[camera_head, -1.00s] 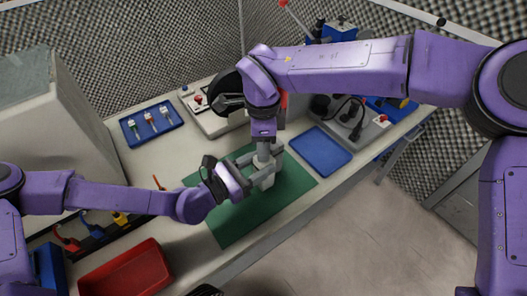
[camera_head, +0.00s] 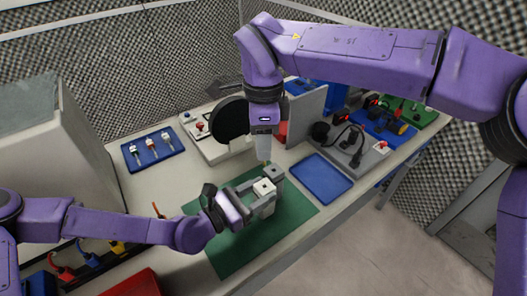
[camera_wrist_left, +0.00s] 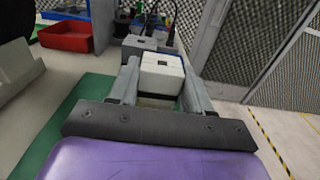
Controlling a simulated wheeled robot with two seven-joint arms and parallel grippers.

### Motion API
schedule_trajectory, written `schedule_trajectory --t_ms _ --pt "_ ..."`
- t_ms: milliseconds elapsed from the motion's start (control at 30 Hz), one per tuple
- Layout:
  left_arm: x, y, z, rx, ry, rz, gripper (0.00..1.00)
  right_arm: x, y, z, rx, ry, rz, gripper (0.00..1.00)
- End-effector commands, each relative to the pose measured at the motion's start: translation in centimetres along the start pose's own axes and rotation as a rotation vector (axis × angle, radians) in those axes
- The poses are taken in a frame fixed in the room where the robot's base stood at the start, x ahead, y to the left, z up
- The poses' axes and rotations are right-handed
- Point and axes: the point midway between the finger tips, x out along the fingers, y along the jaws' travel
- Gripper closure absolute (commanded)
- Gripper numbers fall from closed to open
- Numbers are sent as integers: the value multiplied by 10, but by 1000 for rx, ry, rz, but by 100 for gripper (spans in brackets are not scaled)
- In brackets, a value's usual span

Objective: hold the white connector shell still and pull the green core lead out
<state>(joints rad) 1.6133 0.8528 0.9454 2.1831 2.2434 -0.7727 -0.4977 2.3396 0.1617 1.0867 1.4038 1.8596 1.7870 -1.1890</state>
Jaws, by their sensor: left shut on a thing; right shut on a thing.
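The white connector shell (camera_head: 264,187) stands upright over the green mat, with a dark square opening in its top. My left gripper (camera_head: 261,199) is shut around it from the side. The left wrist view shows the shell (camera_wrist_left: 162,72) between the two grey fingers. My right gripper (camera_head: 263,150) points down, shut, above and slightly behind the shell. The green core lead in it is mostly hidden; only a small pale tip shows below the fingers.
The green mat (camera_head: 235,248) lies under the work. An empty blue tray (camera_head: 322,178) is to its right. A blue tray (camera_head: 172,150) with several small connectors is at the back left. A red tray (camera_head: 130,285) is at the front left. Boxes and cables crowd the back right.

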Motion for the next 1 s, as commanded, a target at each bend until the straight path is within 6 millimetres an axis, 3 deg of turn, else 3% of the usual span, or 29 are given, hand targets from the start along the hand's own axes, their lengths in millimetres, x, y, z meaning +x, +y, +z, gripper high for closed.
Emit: schedule_trajectory --t_ms 133,167,233,600,1000 --pt "0 0 0 0 0 0 85 0 0 0 0 0 0 100" --pt "0 0 0 0 0 0 45 0 0 0 0 0 0 100" --pt "0 0 0 0 0 0 22 0 0 0 0 0 0 100" --pt "-7 1 0 0 1 1 21 0 0 0 0 0 0 100" --pt "-98 2 1 0 -1 7 21 0 0 0 0 0 0 100"
